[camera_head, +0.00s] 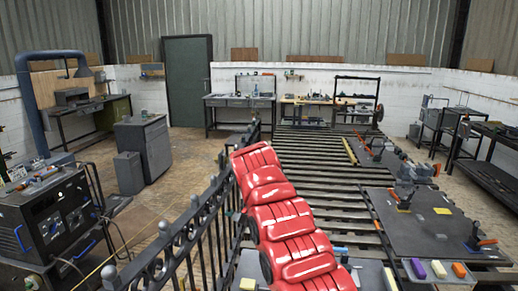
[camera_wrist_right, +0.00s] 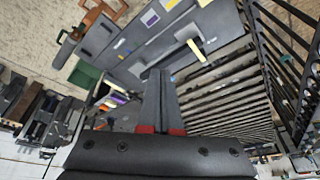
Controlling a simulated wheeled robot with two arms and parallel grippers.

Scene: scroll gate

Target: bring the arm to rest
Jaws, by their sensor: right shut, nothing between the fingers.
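My red arm (camera_head: 287,218) rises from the bottom of the head view and reaches up and to the left, in front of the slatted bench. Its gripper cannot be made out in the head view. In the right wrist view my right gripper (camera_wrist_right: 156,78) has its two dark fingers together, with nothing between them. The fingers appear over the edge of a dark plate and slats, and I cannot tell how far above. A dark iron gate (camera_head: 188,240) with scrolls along its top stands left of the arm. My left gripper is not in view.
The slatted bench (camera_head: 311,150) runs back behind the arm. Dark plates (camera_head: 440,232) with clamps lie on its right side. A black welding machine (camera_head: 45,228) and a grey cabinet (camera_head: 144,145) stand at left. Brick floor (camera_head: 180,182) is open between cabinet and gate.

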